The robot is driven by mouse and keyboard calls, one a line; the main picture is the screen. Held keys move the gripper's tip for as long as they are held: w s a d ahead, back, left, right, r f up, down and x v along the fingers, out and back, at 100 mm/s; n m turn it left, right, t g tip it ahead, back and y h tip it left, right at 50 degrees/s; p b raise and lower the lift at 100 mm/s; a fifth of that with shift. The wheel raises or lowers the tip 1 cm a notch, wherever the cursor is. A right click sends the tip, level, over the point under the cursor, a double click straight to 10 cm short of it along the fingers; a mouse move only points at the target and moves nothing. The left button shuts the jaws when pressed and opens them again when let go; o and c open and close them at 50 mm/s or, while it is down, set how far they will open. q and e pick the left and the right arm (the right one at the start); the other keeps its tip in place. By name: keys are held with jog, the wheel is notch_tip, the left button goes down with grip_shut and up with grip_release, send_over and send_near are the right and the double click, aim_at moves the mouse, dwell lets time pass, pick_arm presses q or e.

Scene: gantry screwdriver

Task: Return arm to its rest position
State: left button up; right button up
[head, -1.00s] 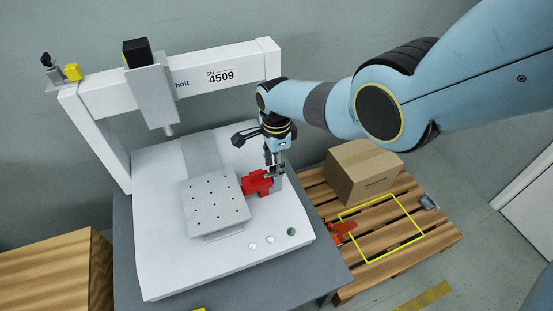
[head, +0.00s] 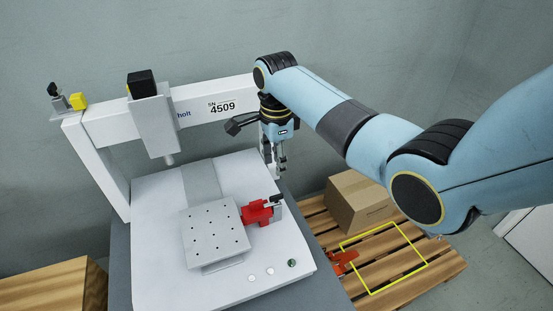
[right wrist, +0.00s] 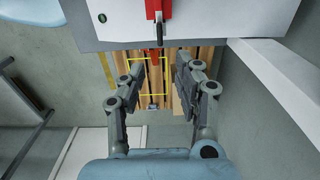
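My right gripper (head: 276,172) hangs fingers down above the right side of the white gantry machine (head: 160,255). In the right wrist view its two fingers (right wrist: 160,80) stand wide apart with nothing between them. A red clamp-like part (head: 257,212) with a dark handle sits at the right edge of the perforated plate (head: 215,233), below and apart from the gripper. The red part also shows at the top of the right wrist view (right wrist: 158,10). My right arm reaches in from the right. My left gripper is not in view.
A wooden pallet (head: 405,275) on the floor at right holds a cardboard box (head: 358,203), a second red part (head: 341,260) and a yellow outlined square (head: 385,287). The gantry beam (head: 215,107) stands behind the gripper. A wooden crate (head: 50,288) is at lower left.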

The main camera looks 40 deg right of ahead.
dwell(0.4)
jog(key=s+f+n, duration=0.7)
jog(key=s+f, duration=0.3)
jog(key=s, duration=0.5)
jog(key=s+f+n, duration=0.7)
jog(key=s+f, duration=0.4)
jog(key=s, duration=0.5)
jog(key=s+f+n, duration=0.7)
jog(key=s+f, duration=0.4)
jog(key=s, duration=0.5)
jog(key=shift+s+d+t+h, duration=0.15)
jog(key=shift+t+h, duration=0.25)
